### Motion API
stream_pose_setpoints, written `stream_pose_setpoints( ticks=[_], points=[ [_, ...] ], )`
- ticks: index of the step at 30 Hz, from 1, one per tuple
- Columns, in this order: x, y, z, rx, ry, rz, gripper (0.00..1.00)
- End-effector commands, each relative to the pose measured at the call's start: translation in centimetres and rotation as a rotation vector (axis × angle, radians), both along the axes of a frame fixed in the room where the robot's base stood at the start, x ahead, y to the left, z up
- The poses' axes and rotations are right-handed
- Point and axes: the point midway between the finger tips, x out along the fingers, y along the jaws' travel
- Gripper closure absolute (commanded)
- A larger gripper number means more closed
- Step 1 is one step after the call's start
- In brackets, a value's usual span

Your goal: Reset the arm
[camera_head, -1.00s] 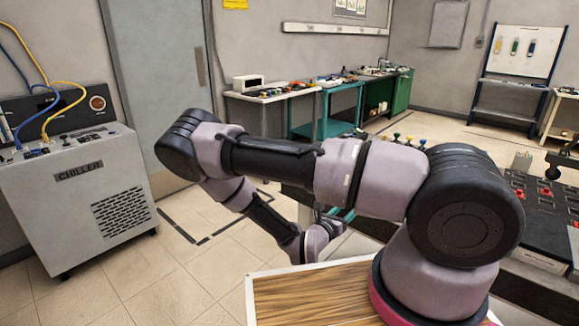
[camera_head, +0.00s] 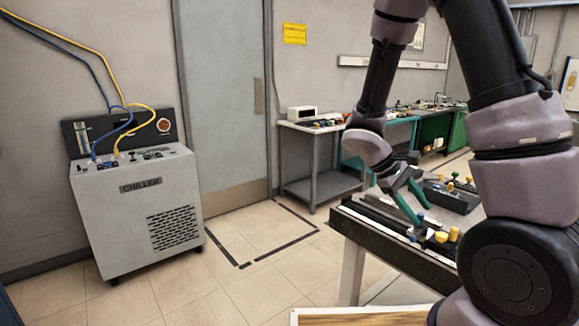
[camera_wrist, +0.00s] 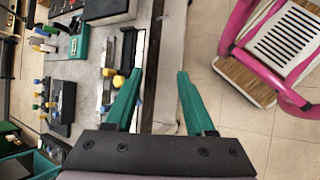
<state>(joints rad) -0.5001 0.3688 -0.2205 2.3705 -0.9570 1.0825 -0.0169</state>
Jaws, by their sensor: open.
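My gripper (camera_head: 408,199) has green fingers and hangs over the edge of a dark-edged bench (camera_head: 385,243) in the head view. In the wrist view my gripper (camera_wrist: 153,88) shows its two fingers spread apart with nothing between them. Behind the gap lie the bench edge and pale floor. Part of my arm fills the right side of the head view and hides some of the bench.
Yellow and blue knobbed parts (camera_head: 441,236) lie on the bench close to the fingers. A grey chiller (camera_head: 140,208) with hoses stands at left. A grey table (camera_head: 312,160) stands by the back wall. Floor (camera_head: 225,275) between is clear. A pink-framed part (camera_wrist: 240,35) is at right in the wrist view.

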Motion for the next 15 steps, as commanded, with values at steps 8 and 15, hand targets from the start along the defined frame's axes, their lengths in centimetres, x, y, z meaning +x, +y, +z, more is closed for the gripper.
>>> stream_pose_setpoints(
  ticks=[8,15],
  points=[
    [-1.9,1.9,7.5,0.327,-0.283,-0.308,0.45],
    [-3.7,3.6,14.4,0.594,-0.538,-0.522,0.45]
  ],
)
